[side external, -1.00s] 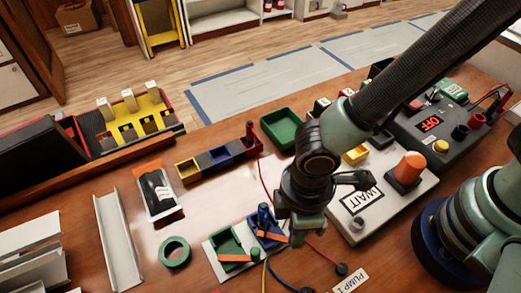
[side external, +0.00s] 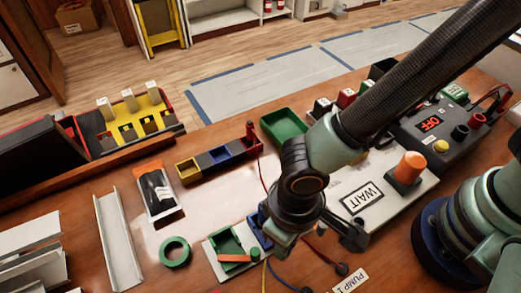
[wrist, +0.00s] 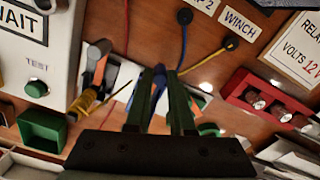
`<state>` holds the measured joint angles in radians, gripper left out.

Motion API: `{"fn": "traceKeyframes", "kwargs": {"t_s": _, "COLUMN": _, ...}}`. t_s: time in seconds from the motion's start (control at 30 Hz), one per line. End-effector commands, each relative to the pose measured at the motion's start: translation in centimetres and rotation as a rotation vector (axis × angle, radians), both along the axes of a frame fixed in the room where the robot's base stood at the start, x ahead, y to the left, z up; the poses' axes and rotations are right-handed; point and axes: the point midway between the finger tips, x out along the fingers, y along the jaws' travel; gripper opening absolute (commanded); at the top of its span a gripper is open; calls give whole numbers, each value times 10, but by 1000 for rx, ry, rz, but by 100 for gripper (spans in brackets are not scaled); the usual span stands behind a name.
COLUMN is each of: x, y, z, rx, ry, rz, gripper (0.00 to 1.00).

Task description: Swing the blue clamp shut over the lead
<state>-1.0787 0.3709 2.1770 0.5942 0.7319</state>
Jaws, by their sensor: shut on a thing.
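The blue clamp (side external: 254,228) stands on a small white plate beside the green clamp (side external: 226,243), mostly hidden behind my gripper (side external: 280,246) in the side view. In the wrist view my gripper's two green fingers (wrist: 160,82) are closed around a narrow upright blue part of the clamp (wrist: 158,70). An orange piece lies across the green clamp; a bit of orange also shows beside the blue part in the wrist view. I cannot tell how the lead sits in the blue clamp.
The WAIT box (side external: 385,185) with an orange knob stands right of my gripper. A green tape roll (side external: 174,251) and a metal channel (side external: 119,240) lie to the left. Red, blue and yellow wires run nearby. A green tray (side external: 284,136) is behind.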

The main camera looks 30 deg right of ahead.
Motion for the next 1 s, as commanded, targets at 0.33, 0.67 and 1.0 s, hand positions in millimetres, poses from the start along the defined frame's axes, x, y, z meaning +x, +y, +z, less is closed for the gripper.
{"fn": "traceKeyframes", "kwargs": {"t_s": 0.33, "x": 0, "y": 3, "z": 1, "rx": 3, "ry": -1, "rz": -48, "gripper": 0}}
{"fn": "traceKeyframes", "kwargs": {"t_s": 0.67, "x": 1, "y": 3, "z": 1, "rx": 4, "ry": -2, "rz": -48, "gripper": 33}}
{"fn": "traceKeyframes", "kwargs": {"t_s": 1.0, "x": 0, "y": 2, "z": 1, "rx": 1, "ry": -1, "rz": -47, "gripper": 51}}
